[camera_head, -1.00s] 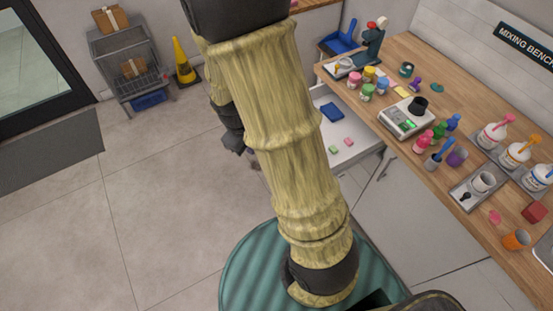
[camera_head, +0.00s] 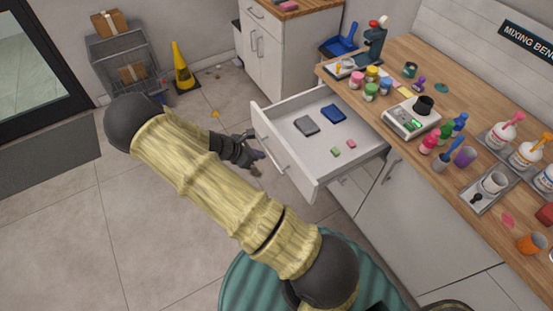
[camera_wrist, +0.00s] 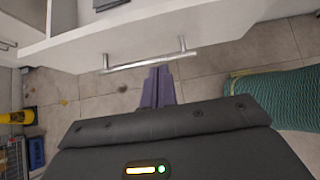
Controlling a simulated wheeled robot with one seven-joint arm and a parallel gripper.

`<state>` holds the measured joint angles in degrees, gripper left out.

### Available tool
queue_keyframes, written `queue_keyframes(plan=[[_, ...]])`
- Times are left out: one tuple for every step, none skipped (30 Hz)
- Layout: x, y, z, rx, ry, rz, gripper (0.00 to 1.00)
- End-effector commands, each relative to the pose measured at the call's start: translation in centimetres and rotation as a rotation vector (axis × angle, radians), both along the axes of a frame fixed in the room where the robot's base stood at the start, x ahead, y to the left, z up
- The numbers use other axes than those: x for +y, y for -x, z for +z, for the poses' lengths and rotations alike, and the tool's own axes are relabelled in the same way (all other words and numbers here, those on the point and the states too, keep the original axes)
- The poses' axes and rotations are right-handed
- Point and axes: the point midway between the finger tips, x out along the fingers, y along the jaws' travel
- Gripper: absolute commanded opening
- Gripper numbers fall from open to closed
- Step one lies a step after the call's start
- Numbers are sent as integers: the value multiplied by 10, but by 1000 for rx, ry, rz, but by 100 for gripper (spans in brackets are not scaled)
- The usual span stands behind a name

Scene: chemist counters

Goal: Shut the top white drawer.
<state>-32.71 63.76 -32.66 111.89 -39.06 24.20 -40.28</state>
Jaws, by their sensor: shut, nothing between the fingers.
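The top white drawer (camera_head: 318,165) is pulled out from the counter in the head view. It holds a grey item (camera_head: 306,125), a blue item (camera_head: 333,113), and small green and pink blocks. Its front, with a metal bar handle (camera_head: 272,155), faces left. In the wrist view the handle (camera_wrist: 146,63) runs across above the fingers. My gripper (camera_head: 257,167) is outside the drawer, just left of its front. Its purple fingers (camera_wrist: 158,76) are shut and empty, with tips close to the handle. I cannot tell if they touch it.
The wooden counter (camera_head: 455,110) above carries a scale (camera_head: 411,118), bottles and cups. A second white cabinet (camera_head: 285,50) stands behind. A yellow cone (camera_head: 183,68) and a wire cart (camera_head: 125,65) stand on the floor at the back left.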

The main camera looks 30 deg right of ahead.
Motion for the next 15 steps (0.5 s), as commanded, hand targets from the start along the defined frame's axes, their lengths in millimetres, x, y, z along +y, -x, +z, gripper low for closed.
queue_keyframes(plan=[[0,0,0,0,-1,-1,0],[0,0,0,0,-1,-1,0],[0,0,0,-1,-1,-2,0],[0,0,0,-1,-1,-2,0],[-1,0,0,0,-1,-3,0],[-2,1,-1,-1,-1,-4,0],[-3,1,-2,-1,-1,-4,0],[-4,1,-3,0,-1,-4,0],[-6,1,-5,0,-1,-4,0],[-8,1,-7,0,-1,-4,0],[-10,1,-9,1,0,-5,0],[-14,1,-12,1,1,-6,0],[-17,1,-15,1,1,-6,0],[-19,1,-18,1,1,-5,0],[-24,1,-22,1,1,-6,0]])
